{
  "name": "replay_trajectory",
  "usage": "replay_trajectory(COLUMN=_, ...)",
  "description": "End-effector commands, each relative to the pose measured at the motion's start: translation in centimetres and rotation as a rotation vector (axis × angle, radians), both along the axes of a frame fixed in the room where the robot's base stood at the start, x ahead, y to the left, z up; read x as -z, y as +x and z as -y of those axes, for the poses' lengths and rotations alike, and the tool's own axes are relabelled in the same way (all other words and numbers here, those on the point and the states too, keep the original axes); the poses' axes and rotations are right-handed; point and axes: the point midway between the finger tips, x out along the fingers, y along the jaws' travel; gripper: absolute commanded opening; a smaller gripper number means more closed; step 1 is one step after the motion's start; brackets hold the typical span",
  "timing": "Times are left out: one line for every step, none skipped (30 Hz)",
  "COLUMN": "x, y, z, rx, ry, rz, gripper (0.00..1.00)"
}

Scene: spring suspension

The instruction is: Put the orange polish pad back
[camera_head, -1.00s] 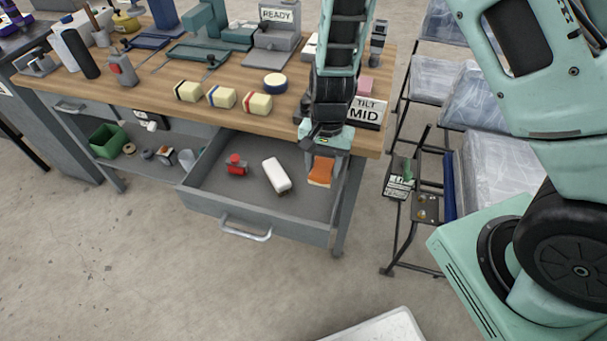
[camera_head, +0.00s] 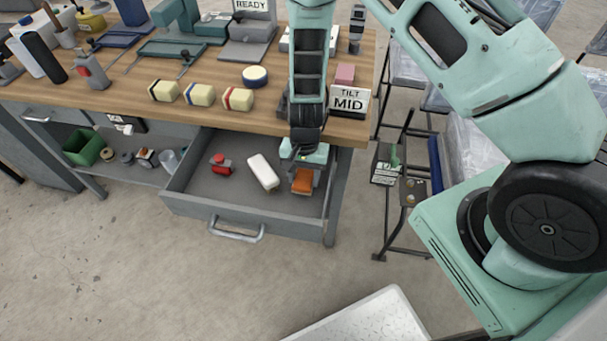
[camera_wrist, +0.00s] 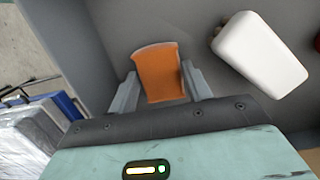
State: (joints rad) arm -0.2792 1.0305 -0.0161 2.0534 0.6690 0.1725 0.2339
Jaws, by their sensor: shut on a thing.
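The orange polish pad (camera_head: 302,181) is at the right side of the open grey drawer (camera_head: 226,209). My gripper (camera_head: 306,168) is shut on it and points down into the drawer. In the wrist view the pad (camera_wrist: 160,72) sits between the two grey fingers (camera_wrist: 161,88), over the drawer floor. I cannot tell whether the pad touches the floor. A white block-shaped thing (camera_head: 263,172) lies in the drawer left of the pad, apart from it; it also shows in the wrist view (camera_wrist: 260,53).
A small red item (camera_head: 220,164) lies in the drawer's left part. The wooden bench top (camera_head: 200,122) overhangs the drawer's back. A sign reading TILT MID (camera_head: 348,101) stands above, near my arm. The drawer's right wall is close to my gripper.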

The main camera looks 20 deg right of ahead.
Motion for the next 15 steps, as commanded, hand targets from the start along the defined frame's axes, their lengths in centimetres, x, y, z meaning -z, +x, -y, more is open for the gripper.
replay_trajectory(x=-0.03, y=0.02, z=-0.02, rx=0.000, ry=0.001, rz=0.001, gripper=0.28)
replay_trajectory(x=-0.04, y=0.02, z=-0.02, rx=0.000, ry=0.001, rz=0.001, gripper=0.28)
replay_trajectory(x=-0.04, y=0.02, z=-0.02, rx=0.000, ry=0.001, rz=0.001, gripper=0.28)
replay_trajectory(x=-0.05, y=0.02, z=-0.02, rx=0.000, ry=0.000, rz=0.000, gripper=0.28)
replay_trajectory(x=-0.03, y=0.01, z=-0.01, rx=0.000, ry=0.000, rz=0.000, gripper=0.28)
replay_trajectory(x=0.06, y=0.01, z=-0.01, rx=-0.001, ry=0.000, rz=0.000, gripper=0.28)
replay_trajectory(x=0.16, y=0.01, z=-0.02, rx=-0.001, ry=0.000, rz=0.000, gripper=0.28)
replay_trajectory(x=0.27, y=0.00, z=-0.01, rx=-0.001, ry=0.000, rz=0.000, gripper=0.28)
replay_trajectory(x=0.41, y=0.00, z=-0.02, rx=-0.001, ry=0.000, rz=0.000, gripper=0.28)
replay_trajectory(x=0.27, y=0.01, z=-0.03, rx=-0.001, ry=0.000, rz=0.000, gripper=0.57)
replay_trajectory(x=0.25, y=0.00, z=-0.02, rx=-0.001, ry=0.000, rz=0.000, gripper=0.66)
replay_trajectory(x=0.24, y=0.00, z=-0.02, rx=-0.001, ry=0.000, rz=0.000, gripper=0.71)
replay_trajectory(x=0.24, y=0.01, z=-0.02, rx=-0.001, ry=0.000, rz=0.000, gripper=0.71)
replay_trajectory(x=0.24, y=0.00, z=-0.02, rx=-0.001, ry=0.000, rz=0.000, gripper=0.71)
replay_trajectory(x=0.24, y=0.00, z=-0.02, rx=-0.001, ry=0.000, rz=0.000, gripper=0.71)
